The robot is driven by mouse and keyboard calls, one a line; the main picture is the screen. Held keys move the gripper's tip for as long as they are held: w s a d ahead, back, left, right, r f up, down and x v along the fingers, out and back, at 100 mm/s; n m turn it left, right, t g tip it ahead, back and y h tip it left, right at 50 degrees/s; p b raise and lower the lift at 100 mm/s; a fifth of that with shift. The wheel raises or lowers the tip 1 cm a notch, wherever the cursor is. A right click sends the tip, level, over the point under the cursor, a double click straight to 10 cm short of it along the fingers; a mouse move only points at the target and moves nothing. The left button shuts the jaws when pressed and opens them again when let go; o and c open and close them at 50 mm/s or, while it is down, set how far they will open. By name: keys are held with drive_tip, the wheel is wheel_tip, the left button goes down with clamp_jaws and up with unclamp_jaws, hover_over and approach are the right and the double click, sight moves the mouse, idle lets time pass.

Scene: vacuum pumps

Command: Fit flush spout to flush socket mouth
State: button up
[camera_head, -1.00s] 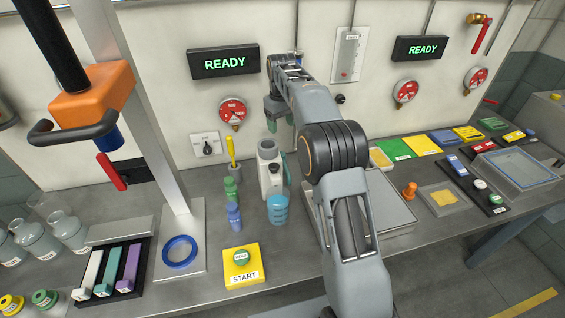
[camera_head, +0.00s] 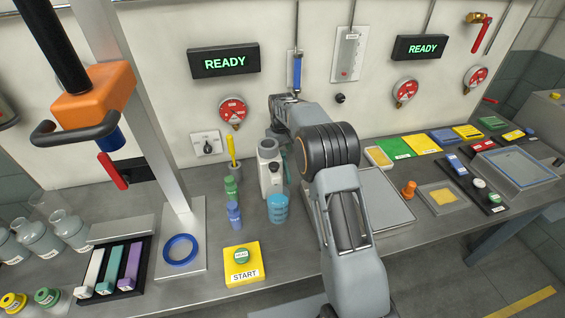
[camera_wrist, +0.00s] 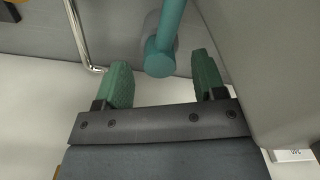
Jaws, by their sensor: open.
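In the wrist view, the two green fingers of my gripper (camera_wrist: 163,82) are open. A teal rod with a rounded end (camera_wrist: 159,62) comes down from the top of the view between the fingers, with a gap on each side. I cannot tell whether this rod is the flush spout. A paler grey round shape lies behind it. In the head view my arm hides the gripper, which is behind the white pump-like unit (camera_head: 270,175) or beside it. A teal part (camera_head: 284,160) shows at that unit's right side. I cannot make out the flush socket mouth.
A chrome bent tube (camera_wrist: 84,40) stands left of the fingers, and a large grey surface (camera_wrist: 270,70) is close on the right. A blue beaker (camera_head: 277,208), small bottles (camera_head: 234,214) and the yellow START block (camera_head: 243,265) stand on the bench nearby.

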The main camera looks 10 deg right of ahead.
drive_tip(key=shift+f, duration=1.05)
drive_tip(key=shift+c, duration=0.2)
drive_tip(key=c, duration=1)
